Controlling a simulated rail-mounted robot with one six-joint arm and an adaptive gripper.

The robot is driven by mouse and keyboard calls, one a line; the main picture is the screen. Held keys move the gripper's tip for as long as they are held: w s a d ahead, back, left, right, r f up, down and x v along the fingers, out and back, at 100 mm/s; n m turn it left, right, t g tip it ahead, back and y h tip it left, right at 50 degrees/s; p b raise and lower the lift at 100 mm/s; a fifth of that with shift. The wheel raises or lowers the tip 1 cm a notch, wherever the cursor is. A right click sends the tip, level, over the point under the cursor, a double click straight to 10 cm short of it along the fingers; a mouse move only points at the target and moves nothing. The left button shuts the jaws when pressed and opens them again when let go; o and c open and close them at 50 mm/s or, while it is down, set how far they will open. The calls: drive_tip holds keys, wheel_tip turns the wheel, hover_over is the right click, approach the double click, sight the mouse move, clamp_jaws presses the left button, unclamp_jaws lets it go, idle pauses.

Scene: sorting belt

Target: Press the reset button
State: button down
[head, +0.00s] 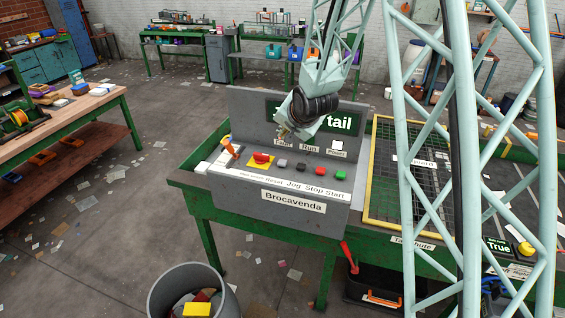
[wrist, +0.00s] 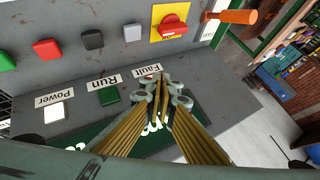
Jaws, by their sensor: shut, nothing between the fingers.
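A sloped grey control panel (head: 232,185) carries a row of controls with printed labels along its front edge, including Reset, Jog, Stop and Start. Going by label order, the reset button (head: 282,162) is the light grey one beside the red knob on a yellow plate. It also shows in the wrist view (wrist: 132,32), uncovered. My gripper (head: 284,132) is shut and empty. It is over the upper part of the panel near the Fault label, apart from the reset button.
A dark jog button (head: 300,167), red stop button (head: 318,171) and green start button (head: 340,169) stand to the right. The red knob (head: 261,157) and orange lever (head: 231,148) stand to the left. An upright display board (head: 245,112) rises behind.

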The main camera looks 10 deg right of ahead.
drive_tip(key=shift+f, duration=0.15)
drive_tip(key=b, duration=0.3)
hover_over(284, 162)
drive_tip(key=shift+f, duration=2.95)
drive_tip(key=shift+f+b, duration=1.25)
drive_tip(key=shift+f, duration=0.05)
drive_tip(key=shift+f+b, duration=0.95)
drive_tip(key=shift+b, duration=0.15)
drive_tip(key=shift+r, duration=0.2)
drive_tip(key=shift+r+p, duration=0.45)
drive_tip(key=shift+r, duration=0.3)
drive_tip(key=shift+r, duration=0.1)
drive_tip(key=shift+r+p, duration=1.35)
drive_tip(key=shift+r, duration=1.05)
